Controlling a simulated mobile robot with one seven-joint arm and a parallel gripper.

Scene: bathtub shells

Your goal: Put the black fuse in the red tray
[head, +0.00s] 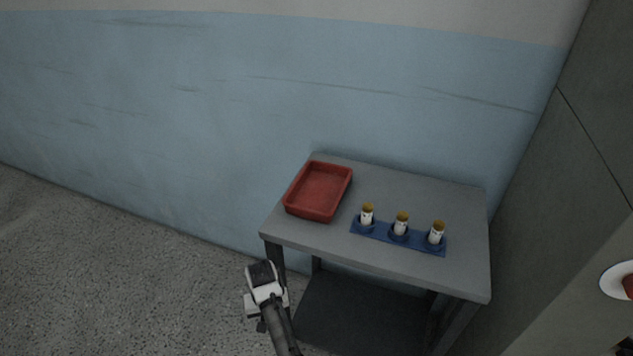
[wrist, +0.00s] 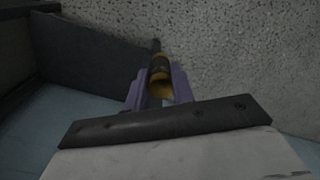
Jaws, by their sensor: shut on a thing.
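The red tray (head: 318,190) lies empty at the left end of the grey table in the head view. In the wrist view my gripper (wrist: 159,86) has its purple fingers shut on the black fuse (wrist: 158,66), a dark cylinder with a brass-yellow end. Part of the fuse is hidden between the fingers. In the head view the end of my arm is low, in front of the table's left front corner and apart from the tray. The held fuse cannot be made out there.
A blue rack (head: 377,232) on the table, right of the tray, holds three white fuses with brass caps (head: 401,224). The grey table (head: 415,190) has bare room behind the rack. A blue wall (head: 180,110) stands behind; a grey panel (head: 590,120) rises at the right.

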